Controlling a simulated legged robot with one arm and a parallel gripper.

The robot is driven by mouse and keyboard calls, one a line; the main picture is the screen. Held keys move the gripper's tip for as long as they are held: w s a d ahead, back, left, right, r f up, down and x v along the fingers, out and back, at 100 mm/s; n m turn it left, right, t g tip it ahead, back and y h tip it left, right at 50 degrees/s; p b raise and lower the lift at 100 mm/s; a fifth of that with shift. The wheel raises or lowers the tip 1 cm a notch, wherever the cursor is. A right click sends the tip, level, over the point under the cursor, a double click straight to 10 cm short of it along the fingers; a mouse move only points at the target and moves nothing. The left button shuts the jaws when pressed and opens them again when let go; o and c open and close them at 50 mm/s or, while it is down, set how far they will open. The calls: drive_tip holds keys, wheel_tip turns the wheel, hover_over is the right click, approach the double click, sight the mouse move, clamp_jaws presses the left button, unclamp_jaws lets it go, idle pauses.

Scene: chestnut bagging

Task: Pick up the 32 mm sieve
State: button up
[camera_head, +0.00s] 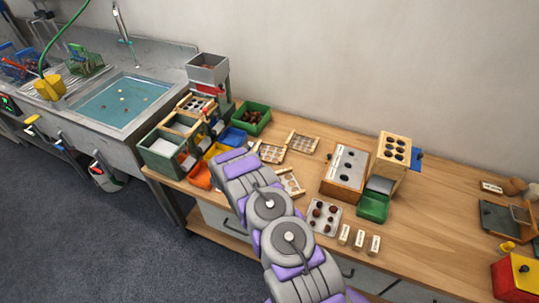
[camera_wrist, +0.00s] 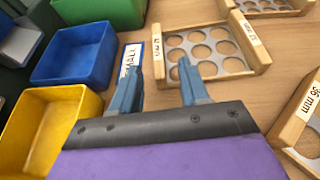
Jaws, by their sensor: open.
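A wooden-framed sieve with round holes in a grey plate (camera_wrist: 205,50) lies flat on the bench just ahead of my gripper. In the head view this sieve (camera_head: 270,151) is by the end of my arm. A second sieve, labelled 36 mm (camera_wrist: 305,108), is at the right edge of the wrist view. A third sieve (camera_head: 303,142) lies behind. My gripper (camera_wrist: 158,72) is open and empty, its right finger near the first sieve's front edge.
A blue bin (camera_wrist: 75,55), a yellow bin (camera_wrist: 60,125) and a green bin (camera_wrist: 100,12) stand left of my gripper. A "SMALL" label (camera_wrist: 130,58) lies beside them.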

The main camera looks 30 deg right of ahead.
sight(256, 148)
drive_tip(key=shift+w+d, duration=0.1)
drive_tip(key=shift+w, duration=0.2)
drive_tip(key=shift+w+d+f, duration=0.1)
drive_tip(key=shift+w+d, duration=0.1)
drive_tip(key=shift+w, duration=0.05)
drive_tip(key=b+x, duration=0.1)
drive_tip(key=x, duration=0.3)
drive_tip(key=shift+d+b, duration=0.3)
drive_tip(key=shift+b, duration=0.1)
drive_tip(key=shift+w+d, duration=0.1)
drive_tip(key=shift+w, duration=0.15)
drive_tip(key=c, duration=0.6)
clamp_jaws()
